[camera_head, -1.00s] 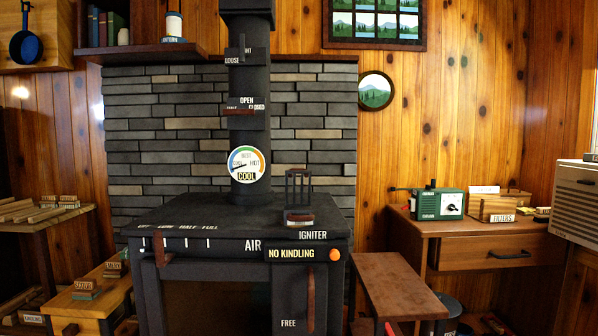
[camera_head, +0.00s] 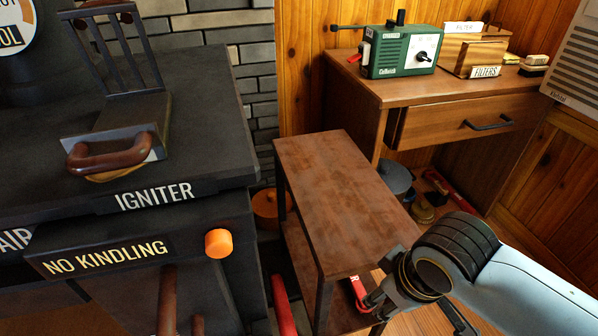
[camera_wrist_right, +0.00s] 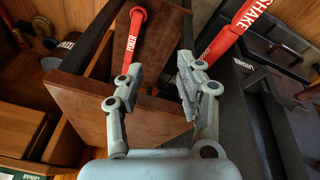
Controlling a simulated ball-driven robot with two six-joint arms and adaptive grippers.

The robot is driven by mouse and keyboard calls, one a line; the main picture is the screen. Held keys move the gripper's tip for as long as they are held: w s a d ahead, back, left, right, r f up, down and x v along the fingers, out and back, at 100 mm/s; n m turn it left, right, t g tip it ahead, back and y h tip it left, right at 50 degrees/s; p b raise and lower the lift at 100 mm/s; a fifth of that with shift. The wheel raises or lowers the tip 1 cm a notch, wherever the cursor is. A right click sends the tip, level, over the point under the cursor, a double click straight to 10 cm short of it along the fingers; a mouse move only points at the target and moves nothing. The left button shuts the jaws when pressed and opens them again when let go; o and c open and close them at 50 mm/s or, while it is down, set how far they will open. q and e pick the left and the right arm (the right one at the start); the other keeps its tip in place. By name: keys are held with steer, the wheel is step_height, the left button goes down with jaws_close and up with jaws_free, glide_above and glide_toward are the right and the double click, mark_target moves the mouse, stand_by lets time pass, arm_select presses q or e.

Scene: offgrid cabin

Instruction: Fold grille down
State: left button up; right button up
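The grille (camera_head: 120,55) is a dark frame of upright bars standing raised on the black stove top (camera_head: 215,130) in the head view. A brown curved handle (camera_head: 112,153) on a metal plate is in front of its foot. My right gripper (camera_head: 368,306) is low at the right, by the small brown side table (camera_head: 335,185), well apart from the grille. In the right wrist view its two fingers (camera_wrist_right: 160,82) are spread with nothing held between them. The grille does not show in that view. My left gripper is in neither current view.
An orange igniter knob (camera_head: 218,243) sticks out from the stove front. In the wrist view, red POKER (camera_wrist_right: 135,35) and SHAKE (camera_wrist_right: 237,30) handles are beyond the fingers. A desk (camera_head: 400,90) with a green device (camera_head: 400,50) stands at the back right. The side table top is bare.

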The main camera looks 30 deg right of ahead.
mark_target(107, 7)
steer(key=w+d+r+n+t+h, duration=0.1)
steer(key=w+d+r+n+t, duration=0.15)
steer(key=w+r+t, duration=0.75)
steer(key=w+d+r+n+t, duration=0.1)
steer(key=w+r+n+t, duration=0.25)
steer(key=w+r, duration=1.2)
steer(key=w+a+r+n+t+y, duration=0.25)
steer(key=a+r+n+y, duration=0.25)
steer(key=r+n+y, duration=0.25)
steer(key=w+a+r+n+t+y, duration=0.1)
steer(key=w+a+r+n+y, duration=0.3)
steer(key=r+n+y, duration=0.3)
steer(key=a+n+g+y, duration=0.1)
steer(key=a+n+g, duration=0.4)
steer(key=a+n+g+y, duration=0.2)
steer(key=a+n+g, duration=0.3)
steer(key=a+n, duration=0.1)
steer(key=a+n+g+y, duration=0.2)
steer(key=a+n+g, duration=0.2)
steer(key=a+n, duration=0.2)
steer(key=shift+a+n+g+b, duration=0.25)
steer(key=shift+g+b, duration=0.1)
steer(key=shift+g, duration=0.05)
steer(key=shift+s, duration=0.1)
steer(key=shift+c, duration=0.2)
jaws_close()
